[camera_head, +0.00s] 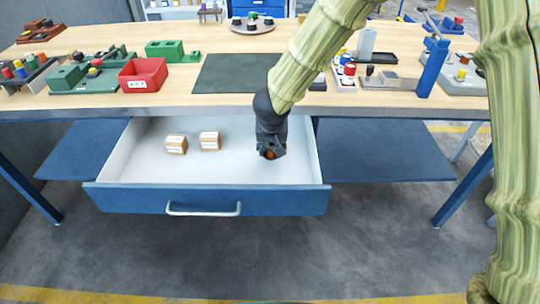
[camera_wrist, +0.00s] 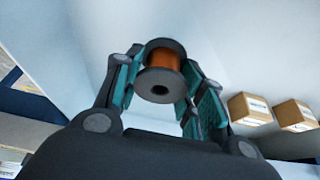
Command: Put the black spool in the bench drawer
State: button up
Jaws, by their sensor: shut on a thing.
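The black spool (camera_wrist: 159,84) with copper-coloured winding is between the two teal-padded fingers of my gripper (camera_wrist: 160,85) in the wrist view. My gripper is shut on it. In the head view my gripper (camera_head: 270,152) points down over the right part of the open bench drawer (camera_head: 205,200). Only a bit of orange winding shows there, as the gripper hides most of the spool. The drawer is pulled out, with a white inside and a blue front with a handle. I cannot tell whether the spool touches the drawer floor.
Two small cardboard boxes (camera_head: 176,144) (camera_head: 209,140) stand in the drawer's left and middle part. The drawer floor between them and my gripper is clear. The bench top (camera_head: 215,98) above holds a red bin (camera_head: 142,75), a dark mat (camera_head: 236,73) and several fixtures.

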aim_at(271, 162)
jog(key=shift+f+b, duration=0.7)
jog(key=shift+f, duration=1.05)
jog(key=shift+f, duration=0.1)
jog(key=o, duration=1)
jog(key=p+v, duration=0.3)
jog(key=v, duration=0.9)
jog(key=shift+p, duration=0.35)
